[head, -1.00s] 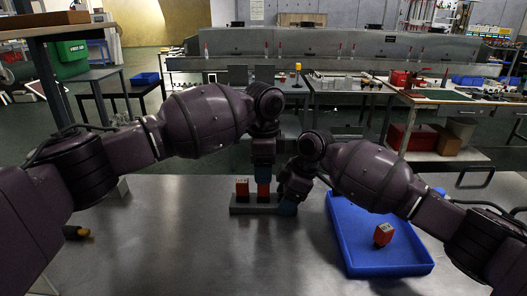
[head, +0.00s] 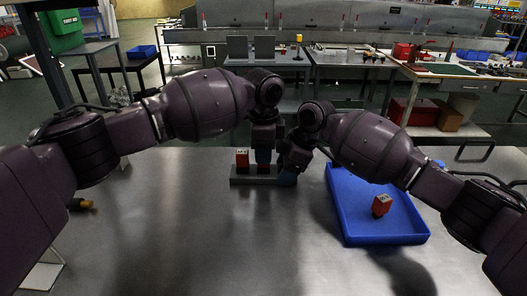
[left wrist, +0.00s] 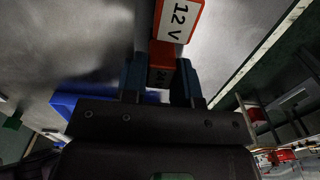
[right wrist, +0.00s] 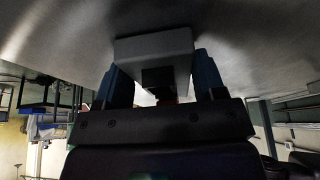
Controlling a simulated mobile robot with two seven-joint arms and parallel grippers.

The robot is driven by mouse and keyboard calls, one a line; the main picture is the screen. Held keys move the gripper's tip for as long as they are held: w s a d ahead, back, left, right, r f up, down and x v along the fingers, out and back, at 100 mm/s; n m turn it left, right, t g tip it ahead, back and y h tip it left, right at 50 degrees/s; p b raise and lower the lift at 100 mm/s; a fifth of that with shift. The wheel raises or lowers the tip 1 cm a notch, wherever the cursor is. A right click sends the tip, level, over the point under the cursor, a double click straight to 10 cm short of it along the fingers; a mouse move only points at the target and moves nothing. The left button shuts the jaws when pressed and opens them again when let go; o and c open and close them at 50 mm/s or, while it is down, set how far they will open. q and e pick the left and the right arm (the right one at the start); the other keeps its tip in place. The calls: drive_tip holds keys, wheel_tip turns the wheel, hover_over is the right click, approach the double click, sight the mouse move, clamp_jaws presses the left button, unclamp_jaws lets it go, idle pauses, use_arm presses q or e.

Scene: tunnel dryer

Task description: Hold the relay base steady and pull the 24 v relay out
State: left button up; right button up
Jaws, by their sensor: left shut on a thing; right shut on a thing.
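The grey relay base (head: 240,181) sits on the metal table. An orange 12 V relay (head: 242,160) stands upright at its left end; it also shows in the left wrist view (left wrist: 178,20). My left gripper (head: 263,158) points down over the base's middle. In the left wrist view its blue fingers (left wrist: 160,82) are shut on the 24 V relay (left wrist: 161,62), whose label is partly hidden. My right gripper (head: 287,178) is shut on the right end of the base. In the right wrist view the pale base end (right wrist: 155,46) lies between its blue fingers (right wrist: 158,80).
A blue tray (head: 346,228) on the right of the table holds another orange relay (head: 381,205). A small dark and yellow object (head: 82,204) lies at the left. The table's front middle is clear. Both arms come close together above the base.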

use_arm(q)
drive_tip(key=shift+o, duration=1.1)
clamp_jaws()
drive_tip(key=shift+r, duration=0.75)
drive_tip(key=shift+r, duration=0.65)
drive_tip(key=shift+r, duration=0.1)
drive_tip(key=shift+r, duration=2.25)
